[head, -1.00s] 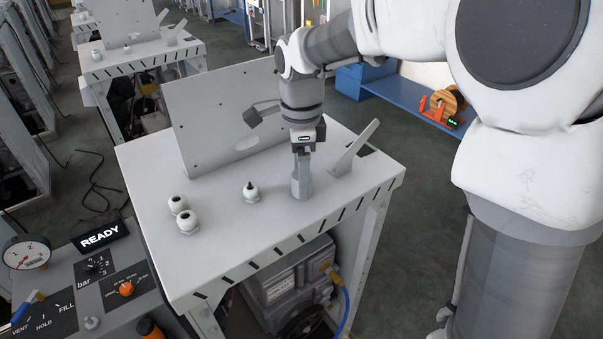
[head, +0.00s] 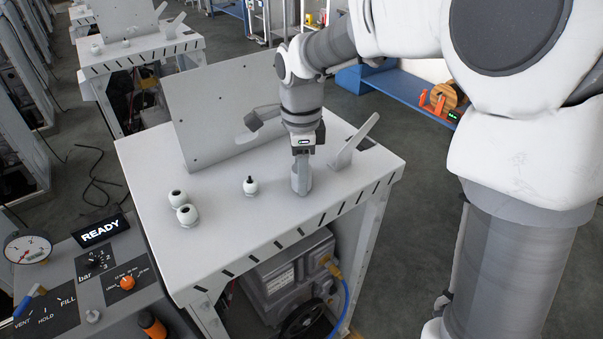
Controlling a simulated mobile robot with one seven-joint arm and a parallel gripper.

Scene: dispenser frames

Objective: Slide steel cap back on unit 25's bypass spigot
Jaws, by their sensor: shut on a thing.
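My gripper (head: 301,163) points straight down over the front right part of the white table. It is shut on a grey metal piece, which looks like the steel cap (head: 301,184). The piece is upright, and its lower end is at or very near the tabletop. The fingers and the piece are close in colour, so the exact grip line is unclear. I cannot make out a bypass spigot under or inside the piece, nor any number 25.
The white table (head: 225,233) carries two round white fittings (head: 187,215) at left and one with a dark stem (head: 250,186). An upright plate (head: 222,112) stands behind; a slanted bracket (head: 354,140) is close right of my gripper. A READY console (head: 101,231) stands front left.

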